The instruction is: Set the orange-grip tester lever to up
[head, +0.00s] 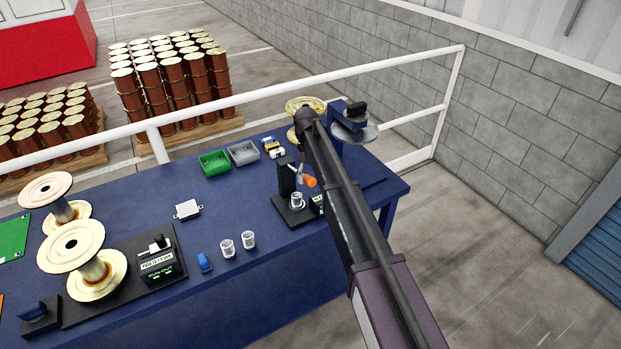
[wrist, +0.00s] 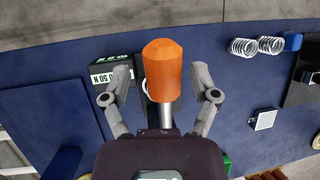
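The tester has a black post (head: 287,177) on a dark base, with a small display (head: 318,203). Its lever has an orange grip (head: 309,181) that sticks out to the right of the post, tilted slightly down. In the wrist view the orange grip (wrist: 163,68) and its metal rod (wrist: 166,116) lie between the fingers of my gripper (wrist: 161,76). The fingers are open, with a gap showing on each side of the grip. In the head view my arm hides most of the gripper. The tester's display (wrist: 112,75) is partly behind the left finger.
A spring (head: 297,199) stands on the tester base. Two springs (head: 238,244) stand on the blue table (head: 330,258) nearby. Green (head: 214,163) and grey (head: 243,153) bins sit behind. A spool device (head: 352,125) is at the right end; a white railing (head: 300,82) runs behind.

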